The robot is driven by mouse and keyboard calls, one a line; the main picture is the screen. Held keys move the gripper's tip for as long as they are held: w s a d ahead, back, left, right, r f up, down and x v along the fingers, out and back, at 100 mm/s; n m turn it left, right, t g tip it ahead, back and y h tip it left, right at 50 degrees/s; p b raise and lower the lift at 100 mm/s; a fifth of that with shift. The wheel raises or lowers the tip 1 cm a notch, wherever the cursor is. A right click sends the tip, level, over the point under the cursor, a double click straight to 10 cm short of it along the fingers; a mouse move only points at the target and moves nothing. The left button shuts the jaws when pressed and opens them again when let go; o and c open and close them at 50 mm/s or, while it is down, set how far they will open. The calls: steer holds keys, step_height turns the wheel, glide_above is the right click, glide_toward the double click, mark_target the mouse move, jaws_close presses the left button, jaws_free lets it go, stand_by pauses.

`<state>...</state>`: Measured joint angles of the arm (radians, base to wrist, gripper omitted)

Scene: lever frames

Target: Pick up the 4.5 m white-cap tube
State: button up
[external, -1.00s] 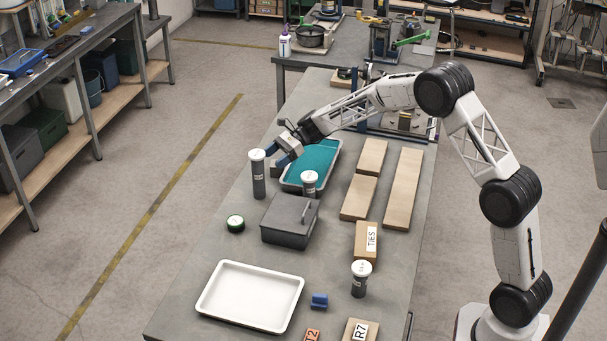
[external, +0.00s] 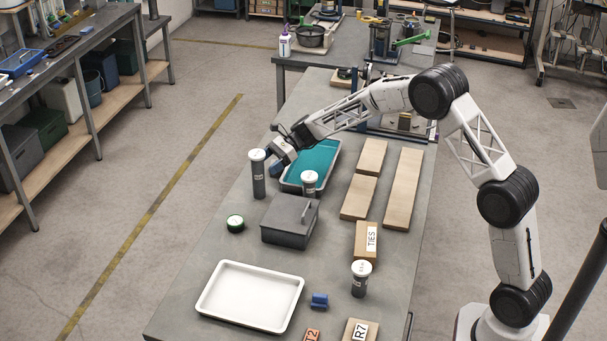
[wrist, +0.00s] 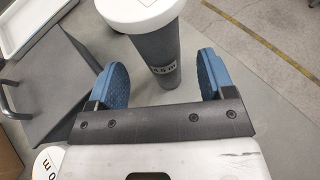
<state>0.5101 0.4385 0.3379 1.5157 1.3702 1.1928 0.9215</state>
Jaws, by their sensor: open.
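The 4.5 m tube (external: 259,178) is a dark grey cylinder with a white cap, upright on the table beside the teal-lined tray. In the wrist view the tube (wrist: 160,62) stands just beyond the gap between my blue fingers, and part of its label reads ".5 m". My gripper (wrist: 158,82) is open and empty, with one finger to each side of the tube's line. In the external view my gripper (external: 277,162) is right of the tube near its upper part; contact cannot be told there.
A second white-cap tube (external: 309,182) stands behind the grey lidded box (external: 289,222). A third tube (external: 360,280) stands near the front right. A teal-lined tray (external: 330,165), a white tray (external: 248,297) and wooden boards (external: 402,188) lie on the table.

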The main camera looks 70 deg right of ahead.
mark_target(257, 154)
steer(key=shift+x, duration=2.4)
steer(key=shift+c, duration=0.2)
steer(key=shift+r, duration=0.1)
steer(key=c, duration=1.3)
steer(key=shift+o, duration=0.2)
steer(key=shift+r, duration=0.15)
steer(key=shift+r, duration=4.85)
